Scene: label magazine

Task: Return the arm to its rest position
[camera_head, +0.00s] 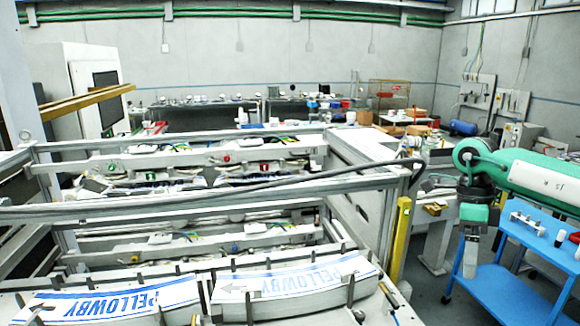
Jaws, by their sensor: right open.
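My right arm, white and green, comes in from the right edge and bends down at its green joint. My right gripper (476,258) hangs below it, pointing down, open and empty. It is in the air to the right of the label magazine (345,190), in front of the blue cart, and touches nothing that I can see. Two label stacks lettered PELLOWBY, the left one (110,300) and the right one (295,284), lie in the front of the magazine between dark upright pins. My left gripper is not in view.
A blue cart (505,293) with small items on its upper shelf stands at the lower right, close to my right gripper. A yellow post (401,240) stands at the magazine's right side. Benches with boxes line the back. Some grey floor shows between magazine and cart.

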